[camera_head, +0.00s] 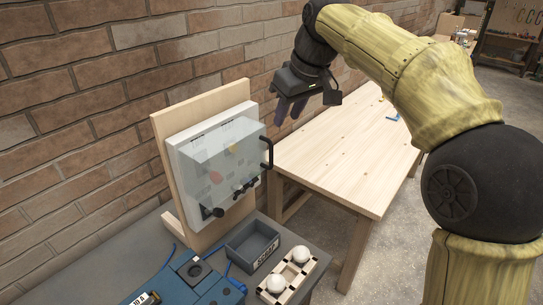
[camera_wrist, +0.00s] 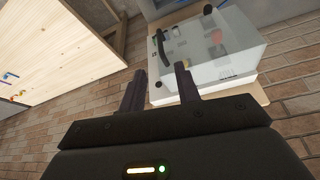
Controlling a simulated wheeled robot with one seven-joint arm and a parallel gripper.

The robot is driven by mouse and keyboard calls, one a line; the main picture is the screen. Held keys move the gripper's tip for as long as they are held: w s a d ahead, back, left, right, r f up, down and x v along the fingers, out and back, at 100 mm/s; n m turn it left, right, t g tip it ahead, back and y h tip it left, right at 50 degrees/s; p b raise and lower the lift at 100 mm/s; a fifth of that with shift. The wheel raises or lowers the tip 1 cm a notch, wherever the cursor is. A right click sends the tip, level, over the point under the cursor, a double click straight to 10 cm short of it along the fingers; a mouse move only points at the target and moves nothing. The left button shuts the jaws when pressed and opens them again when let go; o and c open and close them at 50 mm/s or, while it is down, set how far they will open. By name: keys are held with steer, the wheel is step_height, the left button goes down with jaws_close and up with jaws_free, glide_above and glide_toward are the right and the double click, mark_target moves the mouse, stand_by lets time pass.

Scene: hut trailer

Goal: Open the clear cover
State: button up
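The clear cover (camera_head: 222,150) is a see-through box front over a white panel, fixed to an upright wooden board (camera_head: 160,130). It looks closed. A black bar handle (camera_head: 267,153) is on its right edge. Behind the cover are a red part, a yellow part and black knobs. My gripper (camera_head: 290,112) is above and to the right of the cover, fingers pointing down, apart from the handle. In the wrist view my gripper (camera_wrist: 161,80) has its fingers apart with nothing between them. The cover (camera_wrist: 225,50) and its handle (camera_wrist: 160,46) lie beyond the fingertips there.
A brick wall (camera_head: 70,110) stands close behind the board. A light wooden table (camera_head: 340,155) is to the right. On the grey bench in front are a dark tray (camera_head: 252,245), a wooden block with white balls (camera_head: 287,280) and a blue case (camera_head: 185,285).

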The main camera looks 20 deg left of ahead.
mark_target(272, 153)
steer(key=p+x, duration=0.1)
steer(key=x, duration=1.4)
steer(key=shift+a+f, duration=0.1)
steer(key=shift+f, duration=0.3)
jaws_close()
